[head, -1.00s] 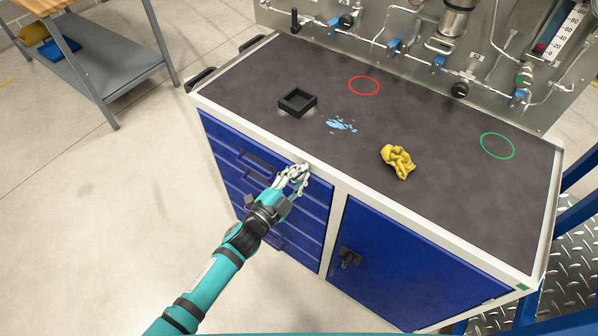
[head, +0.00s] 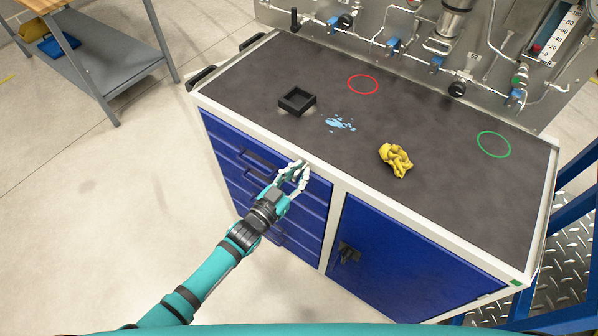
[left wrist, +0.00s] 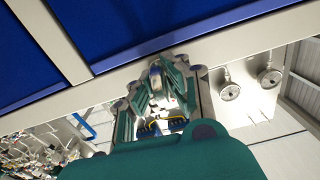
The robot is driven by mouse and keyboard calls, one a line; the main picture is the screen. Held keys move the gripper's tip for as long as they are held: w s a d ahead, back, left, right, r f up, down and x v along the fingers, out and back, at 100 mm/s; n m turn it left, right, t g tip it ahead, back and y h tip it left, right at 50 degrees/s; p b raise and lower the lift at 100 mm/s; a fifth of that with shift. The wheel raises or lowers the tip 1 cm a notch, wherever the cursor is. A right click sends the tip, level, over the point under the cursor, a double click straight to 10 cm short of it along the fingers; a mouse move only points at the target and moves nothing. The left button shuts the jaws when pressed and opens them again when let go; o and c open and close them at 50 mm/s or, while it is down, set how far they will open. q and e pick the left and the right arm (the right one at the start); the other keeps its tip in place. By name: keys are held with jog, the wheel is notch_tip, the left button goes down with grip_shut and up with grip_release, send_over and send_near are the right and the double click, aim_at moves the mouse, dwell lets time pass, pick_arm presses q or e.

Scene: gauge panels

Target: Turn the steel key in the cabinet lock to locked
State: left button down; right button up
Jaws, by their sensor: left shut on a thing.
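The cabinet (head: 428,225) has a white frame, blue drawers at left and a blue door at right. My left gripper (head: 297,172) is at the white top rail, just above the drawer fronts and near their right end. In the left wrist view my left gripper (left wrist: 160,85) is shut on a small pale metallic thing (left wrist: 155,77) at the rail, which looks like the steel key. The fingers cover most of it, so I cannot read its turn angle. The lock face behind it is hidden. My right gripper is not in view.
On the dark top are a black square tray (head: 297,101), a blue spill (head: 340,123), a crumpled yellow cloth (head: 396,160), and red (head: 363,84) and green (head: 493,144) rings. A black latch (head: 348,253) sticks out from the door. A gauge panel stands behind.

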pick_arm(q)
jog(key=shift+w+n, duration=0.1)
jog(key=shift+n, duration=0.4)
jog(key=shift+a, duration=0.1)
jog(key=c, duration=1.4)
grip_release()
jog(key=v, duration=1.2)
jog(key=shift+f, duration=0.1)
